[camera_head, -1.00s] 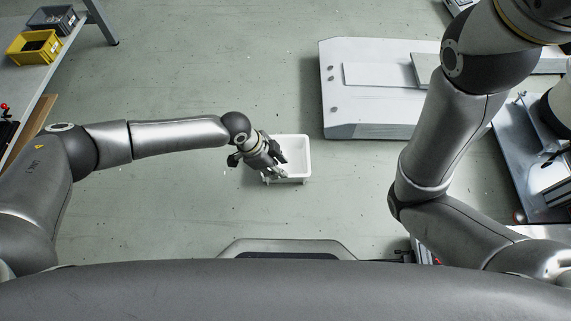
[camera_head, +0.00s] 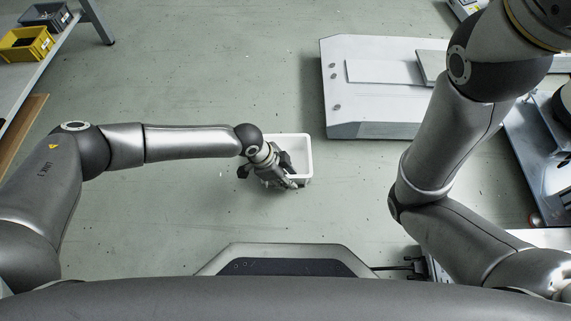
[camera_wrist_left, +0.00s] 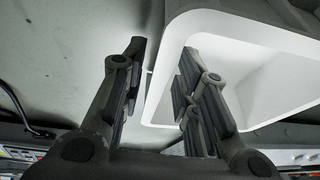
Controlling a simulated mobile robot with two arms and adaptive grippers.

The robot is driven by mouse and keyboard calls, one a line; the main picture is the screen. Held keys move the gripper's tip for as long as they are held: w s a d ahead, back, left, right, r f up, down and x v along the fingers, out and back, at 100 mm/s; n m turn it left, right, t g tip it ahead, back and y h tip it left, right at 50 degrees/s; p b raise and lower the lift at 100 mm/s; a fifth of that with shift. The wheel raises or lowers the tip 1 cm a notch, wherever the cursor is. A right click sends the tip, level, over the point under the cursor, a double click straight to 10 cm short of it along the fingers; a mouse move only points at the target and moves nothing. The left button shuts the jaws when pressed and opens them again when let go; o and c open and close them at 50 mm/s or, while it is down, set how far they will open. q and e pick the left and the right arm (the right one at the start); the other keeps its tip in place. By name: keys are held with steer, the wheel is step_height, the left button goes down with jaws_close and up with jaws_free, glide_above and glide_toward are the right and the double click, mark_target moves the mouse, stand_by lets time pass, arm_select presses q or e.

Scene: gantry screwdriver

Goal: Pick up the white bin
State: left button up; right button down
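The white bin (camera_head: 305,160) stands on the floor near the middle of the head view. It is a shallow open box and looks empty, though my gripper covers its left and front part. My left gripper (camera_head: 287,178) is at the bin's front left side. In the left wrist view the bin (camera_wrist_left: 240,50) fills the upper right. There the left gripper (camera_wrist_left: 165,95) has its fingers apart, with the bin's near wall appearing between them: one finger outside, one over the inside. Contact with the wall cannot be told. My right gripper is out of view.
A low light-grey platform (camera_head: 370,108) lies on the floor right of and behind the bin. A table (camera_head: 62,38) at upper left holds a yellow bin (camera_head: 27,45) and a grey bin (camera_head: 45,14). The floor left of and behind the white bin is clear.

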arm_select(q)
steer(key=shift+f, duration=0.2)
stand_by(0.6)
steer(key=shift+c, duration=0.2)
jaws_close()
